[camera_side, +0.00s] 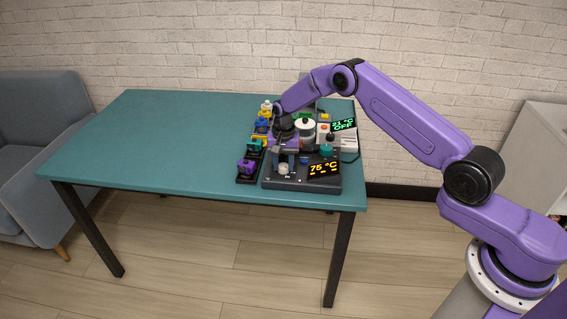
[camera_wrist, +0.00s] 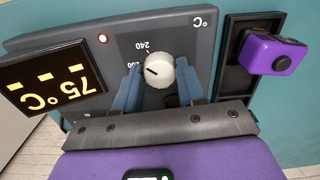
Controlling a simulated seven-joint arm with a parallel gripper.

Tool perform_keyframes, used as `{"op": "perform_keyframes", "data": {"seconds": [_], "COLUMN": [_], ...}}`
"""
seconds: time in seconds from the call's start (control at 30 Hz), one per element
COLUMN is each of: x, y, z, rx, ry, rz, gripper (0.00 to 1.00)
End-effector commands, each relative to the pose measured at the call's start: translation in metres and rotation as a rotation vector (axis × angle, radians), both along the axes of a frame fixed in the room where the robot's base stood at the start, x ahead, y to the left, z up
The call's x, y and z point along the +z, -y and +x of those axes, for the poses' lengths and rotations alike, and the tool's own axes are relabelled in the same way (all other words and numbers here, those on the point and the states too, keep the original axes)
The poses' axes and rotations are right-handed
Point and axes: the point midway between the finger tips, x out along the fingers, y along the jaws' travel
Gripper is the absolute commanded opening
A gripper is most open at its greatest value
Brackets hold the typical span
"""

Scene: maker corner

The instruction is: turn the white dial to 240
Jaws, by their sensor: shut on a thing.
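The white dial (camera_wrist: 158,70) is on a dark grey panel (camera_wrist: 210,50) in the wrist view. A short dark line marks its face, toward the left side. A printed 240 stands just above the dial, and another number, partly hard to read, is to its left. My gripper (camera_wrist: 158,88) is shut on the dial, with one blue finger on each side. The orange display (camera_wrist: 50,80) reads 75 °C, upside down in this view. In the side view the dial (camera_side: 284,169) is at the front of the unit under my gripper (camera_side: 290,158), and the display (camera_side: 324,168) is right of it.
A purple-topped part (camera_wrist: 275,55) sits in a black tray right of the panel. Behind the unit, a second device has a green display (camera_side: 343,125) reading OFF. A white round pot (camera_side: 304,127) stands close by. The left of the teal table (camera_side: 160,135) is clear.

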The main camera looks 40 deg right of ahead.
Motion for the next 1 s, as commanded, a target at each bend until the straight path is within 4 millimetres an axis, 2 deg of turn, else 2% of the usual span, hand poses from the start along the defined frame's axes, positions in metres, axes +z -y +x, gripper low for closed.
{"op": "perform_keyframes", "data": {"seconds": [0.43, 1.0], "x": [0.0006, 0.0006], "y": [-0.0003, 0.0002], "z": [0.0007, 0.0006], "rx": [-0.28, -0.347], "ry": [0.002, 0.002], "rz": [0.001, 0.001], "gripper": [0.09, 0.09]}}
